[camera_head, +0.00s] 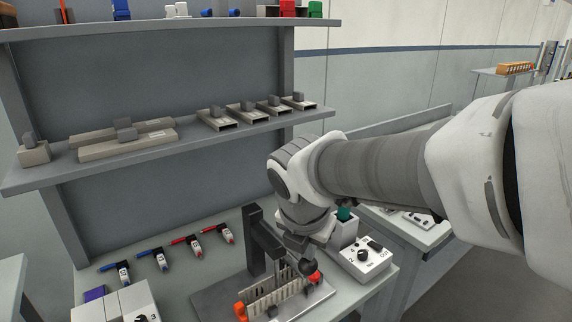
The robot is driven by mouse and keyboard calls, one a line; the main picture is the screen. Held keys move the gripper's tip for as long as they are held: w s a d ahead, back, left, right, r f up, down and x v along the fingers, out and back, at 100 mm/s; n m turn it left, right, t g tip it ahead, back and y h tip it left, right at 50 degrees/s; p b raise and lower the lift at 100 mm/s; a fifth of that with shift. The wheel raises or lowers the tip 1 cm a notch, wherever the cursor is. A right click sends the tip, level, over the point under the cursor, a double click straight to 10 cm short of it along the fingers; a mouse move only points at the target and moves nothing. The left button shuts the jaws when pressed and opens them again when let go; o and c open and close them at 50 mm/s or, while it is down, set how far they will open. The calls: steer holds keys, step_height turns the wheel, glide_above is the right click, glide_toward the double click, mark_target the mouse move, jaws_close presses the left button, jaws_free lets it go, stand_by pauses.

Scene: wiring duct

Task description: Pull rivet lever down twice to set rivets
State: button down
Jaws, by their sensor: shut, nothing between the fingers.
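The rivet press has a dark upright post (254,240) on a grey base plate (215,300) on the bench. Its dark arm reaches right and down from the post. A black ball knob (308,267), seemingly the end of the rivet lever, shows just below my gripper (303,252). The slotted wiring duct (275,297) lies on the base plate, with an orange-red piece at each end. My gripper points down at the press and is shut with nothing held. Its fingertips are small and partly hidden, so I cannot tell whether they touch the knob.
A white control box (365,258) with black knobs stands right of the press. Several red and blue hand tools (185,245) lie at the back left. A white box (118,303) is at the front left. Shelves (190,145) with grey parts hang above the bench.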

steer(key=shift+s+d+f+b, duration=0.15)
steer(key=shift+s+f+b, duration=0.1)
steer(key=shift+f, duration=0.2)
steer(key=shift+s+d+f+b, duration=0.1)
steer(key=shift+f+b, duration=0.1)
steer(key=shift+f, duration=0.2)
stand_by(0.7)
steer(key=shift+r, duration=0.1)
stand_by(0.4)
steer(key=w+a+r+p, duration=0.2)
steer(key=w+r+p, duration=0.2)
steer(key=r+p, duration=0.5)
steer(key=shift+a+r+p, duration=0.3)
steer(key=shift+a+p, duration=0.1)
steer(key=shift+p, duration=0.15)
stand_by(0.5)
stand_by(0.3)
steer(key=r+p, duration=0.1)
steer(key=w+r+p, duration=0.1)
steer(key=r+p, duration=0.1)
steer(key=w+a+r+p, duration=0.1)
steer(key=shift+a+r+p, duration=0.1)
steer(key=shift+r+p, duration=0.1)
steer(key=shift+p, duration=0.15)
